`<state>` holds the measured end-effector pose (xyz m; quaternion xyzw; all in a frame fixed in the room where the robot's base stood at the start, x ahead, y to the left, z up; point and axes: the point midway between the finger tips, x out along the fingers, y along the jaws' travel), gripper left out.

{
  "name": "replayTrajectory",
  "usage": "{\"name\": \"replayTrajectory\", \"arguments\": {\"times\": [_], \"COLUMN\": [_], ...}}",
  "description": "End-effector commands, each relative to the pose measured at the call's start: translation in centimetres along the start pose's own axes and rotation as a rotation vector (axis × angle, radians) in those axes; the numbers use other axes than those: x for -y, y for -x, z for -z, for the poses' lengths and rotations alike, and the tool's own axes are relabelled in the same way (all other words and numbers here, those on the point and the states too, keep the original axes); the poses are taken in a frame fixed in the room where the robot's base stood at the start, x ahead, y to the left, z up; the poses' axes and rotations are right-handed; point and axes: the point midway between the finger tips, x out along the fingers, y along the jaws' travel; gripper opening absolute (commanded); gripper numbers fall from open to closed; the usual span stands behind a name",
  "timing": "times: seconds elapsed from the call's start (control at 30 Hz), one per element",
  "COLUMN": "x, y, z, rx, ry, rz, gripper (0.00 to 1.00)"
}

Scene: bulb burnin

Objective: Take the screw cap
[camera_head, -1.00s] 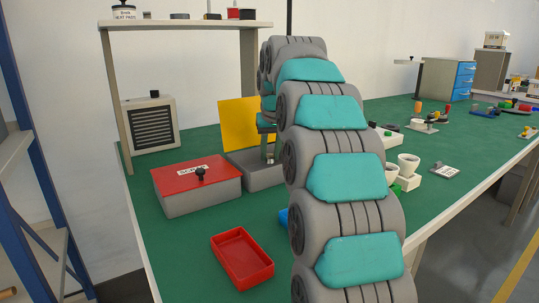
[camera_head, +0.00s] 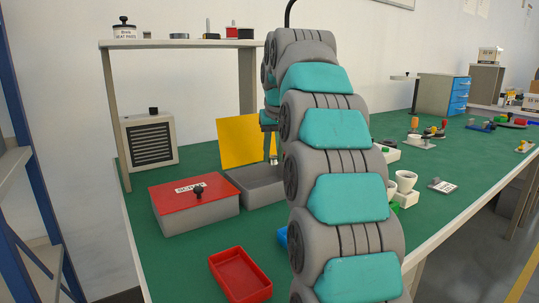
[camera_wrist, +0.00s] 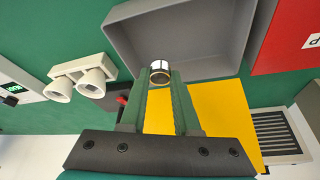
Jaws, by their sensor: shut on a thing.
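The screw cap (camera_wrist: 160,69) is a small silvery, metallic cylinder between my fingertips in the wrist view. My gripper (camera_wrist: 160,82) is shut on it with its two green fingers. The cap is over the open grey box (camera_wrist: 215,35), which has a raised yellow lid (camera_wrist: 215,112). In the head view, my gripper (camera_head: 271,148) is above the same grey box (camera_head: 262,192), in front of the yellow lid (camera_head: 240,141). My arm hides part of this area, and the cap is too small to make out clearly there.
A grey box with a red lid (camera_head: 175,197) and black knob stands left of the open box. A red tray (camera_head: 240,275) lies in front. White cups (camera_head: 405,181) stand to the right, partly behind my arm. A shelf (camera_head: 180,43) rises at the back left.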

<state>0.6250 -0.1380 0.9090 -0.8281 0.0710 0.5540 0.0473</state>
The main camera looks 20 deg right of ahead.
Motion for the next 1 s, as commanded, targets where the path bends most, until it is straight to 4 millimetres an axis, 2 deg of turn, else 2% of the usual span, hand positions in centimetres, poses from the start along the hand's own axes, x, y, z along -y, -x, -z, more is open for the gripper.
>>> {"name": "replayTrajectory", "arguments": {"times": [0.27, 0.7, 1.0], "x": [-1.4, -4.7, -5.9], "y": [1.2, 4.7, 5.9], "z": [-3.4, -11.4, -14.3], "rx": [-0.002, -0.005, -0.001], "ry": [-0.002, -0.001, -0.001], "rz": [0.000, 0.000, 0.001], "gripper": [0.00, 0.00, 0.00]}}
